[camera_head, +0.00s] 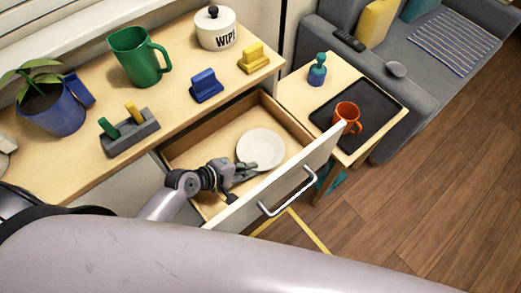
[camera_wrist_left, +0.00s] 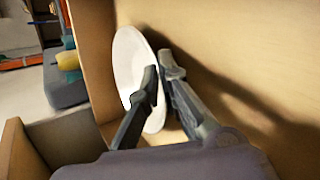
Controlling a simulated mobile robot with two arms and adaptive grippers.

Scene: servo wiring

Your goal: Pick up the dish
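The dish (camera_head: 262,146) is a round white plate inside the open drawer (camera_head: 212,137). In the left wrist view the dish (camera_wrist_left: 128,62) shows edge-on as a narrow white oval. My left gripper (camera_head: 246,170) reaches into the drawer at the dish's near rim. In the left wrist view its fingertips (camera_wrist_left: 160,76) are close together, one on each side of the rim, and look shut on it. The fingers hide part of the rim. I cannot tell whether the dish is clear of the drawer floor. My right gripper is not in view.
The drawer front with its handle (camera_head: 288,192) stands close to my left gripper. The tabletop above holds a green mug (camera_head: 135,56), a potted plant (camera_head: 52,108) and a white canister (camera_head: 215,30). A side table with a black tray (camera_head: 378,104) and orange mug (camera_head: 346,117) stands right.

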